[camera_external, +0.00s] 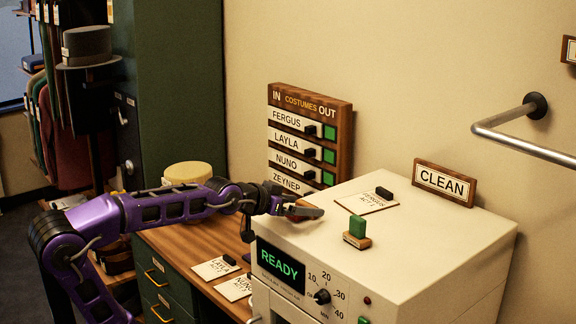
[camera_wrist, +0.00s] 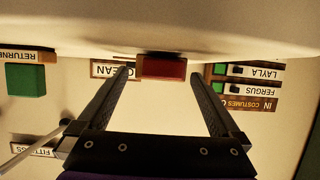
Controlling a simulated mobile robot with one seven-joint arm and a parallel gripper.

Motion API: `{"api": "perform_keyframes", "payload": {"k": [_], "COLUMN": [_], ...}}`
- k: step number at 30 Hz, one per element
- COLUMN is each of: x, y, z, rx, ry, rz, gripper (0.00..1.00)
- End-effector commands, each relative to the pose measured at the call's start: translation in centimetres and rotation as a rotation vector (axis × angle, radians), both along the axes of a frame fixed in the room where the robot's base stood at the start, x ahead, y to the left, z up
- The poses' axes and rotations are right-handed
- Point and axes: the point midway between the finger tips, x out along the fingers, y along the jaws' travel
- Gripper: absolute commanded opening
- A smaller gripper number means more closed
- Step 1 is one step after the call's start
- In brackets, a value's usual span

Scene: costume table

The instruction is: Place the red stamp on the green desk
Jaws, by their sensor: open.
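My gripper (camera_external: 312,212) is open, low over the near left edge of the white machine's top. In the wrist view, which looks upside down, my open fingers (camera_wrist: 162,76) stand either side of the red stamp (camera_wrist: 163,68), with a gap on each side. In the external view only a little red shows by the fingers, so the stamp is mostly hidden. The green desk (camera_external: 172,245) has a wooden top and green drawers. It stands left of the machine, partly hidden behind my purple arm.
The white machine (camera_external: 440,233) carries a green stamp (camera_external: 357,228), a card (camera_external: 367,201) and a CLEAN sign (camera_external: 445,182). Two cards (camera_external: 215,268) lie on the desk beside the machine. A round yellowish tin (camera_external: 188,173) stands at the desk's back. A costumes board (camera_external: 308,135) stands behind.

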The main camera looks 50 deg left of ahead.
Motion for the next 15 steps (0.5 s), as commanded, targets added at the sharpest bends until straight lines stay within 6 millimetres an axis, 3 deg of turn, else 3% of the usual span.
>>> {"api": "perform_keyframes", "payload": {"k": [15], "x": [-10.4], "y": [-0.5], "z": [4.5], "rx": [0.001], "ry": [-0.008], "rz": [-0.003], "gripper": [1.0]}}
